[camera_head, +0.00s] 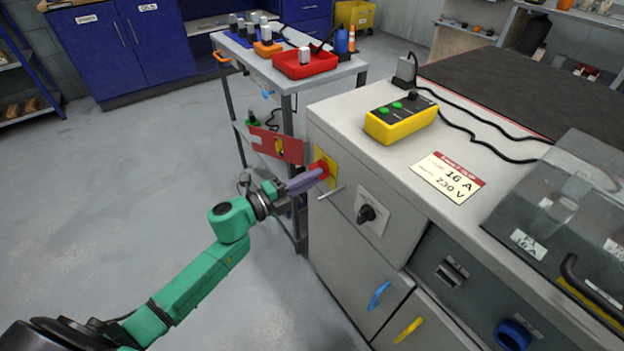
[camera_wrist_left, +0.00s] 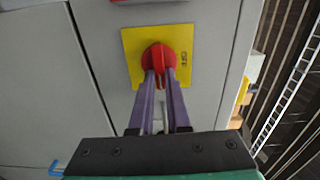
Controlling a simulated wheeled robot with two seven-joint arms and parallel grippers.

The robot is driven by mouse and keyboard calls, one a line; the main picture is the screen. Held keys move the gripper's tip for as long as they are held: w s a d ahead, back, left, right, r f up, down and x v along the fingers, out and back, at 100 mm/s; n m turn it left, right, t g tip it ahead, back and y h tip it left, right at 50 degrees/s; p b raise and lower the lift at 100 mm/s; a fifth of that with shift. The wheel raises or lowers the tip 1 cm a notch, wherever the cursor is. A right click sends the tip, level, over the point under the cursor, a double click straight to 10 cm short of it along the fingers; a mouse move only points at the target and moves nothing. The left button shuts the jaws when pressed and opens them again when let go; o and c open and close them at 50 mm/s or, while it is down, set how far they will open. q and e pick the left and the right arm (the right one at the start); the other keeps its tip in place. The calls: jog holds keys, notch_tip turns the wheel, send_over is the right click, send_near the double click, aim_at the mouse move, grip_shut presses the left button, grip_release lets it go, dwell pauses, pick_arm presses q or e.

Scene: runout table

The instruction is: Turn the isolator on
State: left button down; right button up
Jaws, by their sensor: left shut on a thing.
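The isolator is a red rotary knob (camera_wrist_left: 158,55) on a square yellow plate (camera_wrist_left: 186,42), fixed to the grey cabinet. In the wrist view the knob's handle points down, between my purple fingers. In the head view the yellow plate (camera_head: 331,180) is on the cabinet's upper left, and the red knob (camera_head: 321,165) is partly hidden by the fingers. My left gripper (camera_head: 314,175) is shut on the knob; its fingers also show in the left wrist view (camera_wrist_left: 159,76). My right gripper is not in view.
A red plate with a cut-out (camera_head: 270,144) stands out beside the isolator. A black rotary switch (camera_head: 367,214) is to its right. A yellow control box (camera_head: 401,119) and a 16 A, 230 V label (camera_head: 447,177) are on the cabinet top. A grey trolley (camera_head: 287,84) stands behind.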

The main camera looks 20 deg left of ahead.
pick_arm(q)
jog(key=shift+f, duration=0.1)
jog(key=c, duration=0.9)
grip_release()
jog(key=shift+s+a, duration=0.1)
jog(key=v, duration=1.4)
jog(key=shift+s+a, duration=0.1)
jog(key=shift+s, duration=0.05)
